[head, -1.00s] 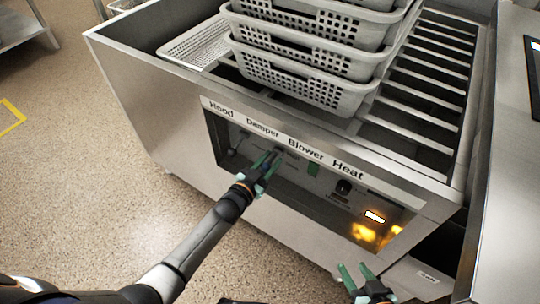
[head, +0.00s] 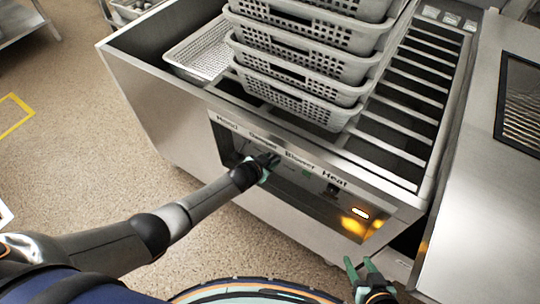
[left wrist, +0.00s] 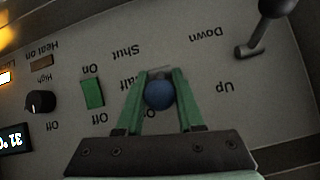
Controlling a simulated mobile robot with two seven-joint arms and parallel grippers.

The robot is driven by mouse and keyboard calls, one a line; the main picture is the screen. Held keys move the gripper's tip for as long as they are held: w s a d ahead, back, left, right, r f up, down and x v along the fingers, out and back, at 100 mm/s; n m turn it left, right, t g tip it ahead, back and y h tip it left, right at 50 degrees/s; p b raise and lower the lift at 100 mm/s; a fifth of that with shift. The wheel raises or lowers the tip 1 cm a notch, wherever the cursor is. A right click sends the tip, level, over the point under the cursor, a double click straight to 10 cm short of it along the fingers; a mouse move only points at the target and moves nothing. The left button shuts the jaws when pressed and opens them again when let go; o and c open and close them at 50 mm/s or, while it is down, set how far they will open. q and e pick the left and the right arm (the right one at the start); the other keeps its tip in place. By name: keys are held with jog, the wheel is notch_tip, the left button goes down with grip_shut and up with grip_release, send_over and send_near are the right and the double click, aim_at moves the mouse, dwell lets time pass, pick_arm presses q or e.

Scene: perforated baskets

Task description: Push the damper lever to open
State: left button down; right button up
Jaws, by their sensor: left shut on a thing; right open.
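The damper lever shows in the left wrist view as a round blue knob (left wrist: 159,95). My left gripper (left wrist: 158,92) is shut on it, with a green finger on either side. The panel print appears upside down there; "Shut" reads beyond the knob, and the "Half" and "Open" labels are partly hidden by the fingers. In the head view my left gripper (head: 270,160) reaches into the recessed control panel (head: 305,185) below the "Damper" label, and the arm hides the lever. My right gripper (head: 364,268) is open and empty, low in front of the machine.
A black hood lever (left wrist: 275,8) stands beside the damper, marked "Up" and "Down". A green blower switch (left wrist: 92,94) and a black heat knob (left wrist: 40,102) are on the other side. Stacked grey baskets (head: 300,75) stand on the machine's rails. A steel counter (head: 480,200) is at right.

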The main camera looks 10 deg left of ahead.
pick_arm(q)
jog(key=shift+w+d+r, duration=0.2)
jog(key=shift+d+r, duration=0.05)
jog(key=shift+d, duration=0.05)
jog(key=c, duration=0.8)
grip_release()
jog(key=shift+o, duration=0.9)
jog(key=shift+s+a+f, duration=0.1)
jog(key=shift+a+f, duration=0.05)
jog(key=shift+a, duration=0.05)
jog(key=shift+p, duration=0.3)
